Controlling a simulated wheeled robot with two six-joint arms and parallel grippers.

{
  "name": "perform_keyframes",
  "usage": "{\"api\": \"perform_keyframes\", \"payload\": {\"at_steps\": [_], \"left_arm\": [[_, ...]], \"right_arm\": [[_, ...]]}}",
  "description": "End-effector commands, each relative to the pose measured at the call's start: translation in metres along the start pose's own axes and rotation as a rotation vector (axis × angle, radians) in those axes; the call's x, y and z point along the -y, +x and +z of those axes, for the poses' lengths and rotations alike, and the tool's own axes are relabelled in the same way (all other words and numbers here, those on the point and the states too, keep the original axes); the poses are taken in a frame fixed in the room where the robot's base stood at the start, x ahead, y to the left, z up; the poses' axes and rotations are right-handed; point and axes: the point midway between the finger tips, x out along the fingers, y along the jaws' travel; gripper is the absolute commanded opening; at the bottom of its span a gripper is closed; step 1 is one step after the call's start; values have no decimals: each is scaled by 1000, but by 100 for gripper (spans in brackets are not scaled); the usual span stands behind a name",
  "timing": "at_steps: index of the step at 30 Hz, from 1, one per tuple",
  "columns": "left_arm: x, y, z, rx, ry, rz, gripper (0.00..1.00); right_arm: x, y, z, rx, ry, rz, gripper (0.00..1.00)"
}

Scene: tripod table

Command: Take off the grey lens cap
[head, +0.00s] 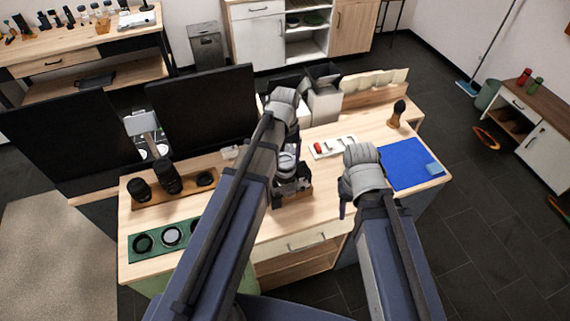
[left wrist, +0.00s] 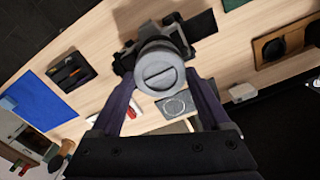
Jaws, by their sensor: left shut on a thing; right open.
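The grey lens cap (left wrist: 158,70) is a round disc with a raised bar across it, in the middle of the left wrist view. It sits at the front of the dark camera (left wrist: 181,40); I cannot tell whether it is still seated on the lens. My left gripper (left wrist: 162,82) has one finger on each side of the cap and is shut on it. In the head view my left arm partly hides the camera (head: 291,186) on the table. My right gripper (head: 343,210) is open to the right of the camera, mostly hidden by its own wrist.
A green tray (head: 133,255) with round lens parts and a wooden tray (head: 186,196) with black lenses lie to the left. A blue mat (head: 408,160), a brush (head: 398,112) and a white tray (head: 350,141) with a red item are to the right. Dark monitors (head: 205,108) stand behind.

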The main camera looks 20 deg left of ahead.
Motion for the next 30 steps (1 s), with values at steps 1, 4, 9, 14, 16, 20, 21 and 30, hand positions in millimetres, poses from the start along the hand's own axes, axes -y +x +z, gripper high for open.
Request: {"api": "perform_keyframes", "payload": {"at_steps": [1,4,9,14,16,20,21,30], "left_arm": [[0,-3,0,0,0,0,18],[0,-7,0,0,0,0,18],[0,-16,0,0,0,0,18],[0,-24,0,0,0,0,18],[0,-27,0,0,0,0,18],[0,-33,0,0,0,0,18],[0,-35,0,0,0,0,18],[0,-49,0,0,0,0,18]], "right_arm": [[0,-3,0,0,0,0,50],[-1,-7,0,0,0,0,50],[-2,-16,1,0,0,0,50],[-2,-23,1,0,0,0,50],[-2,-27,2,0,0,0,50],[-3,-33,2,0,0,0,50],[-3,-35,2,0,0,0,50],[-5,-48,3,0,0,0,50]]}}
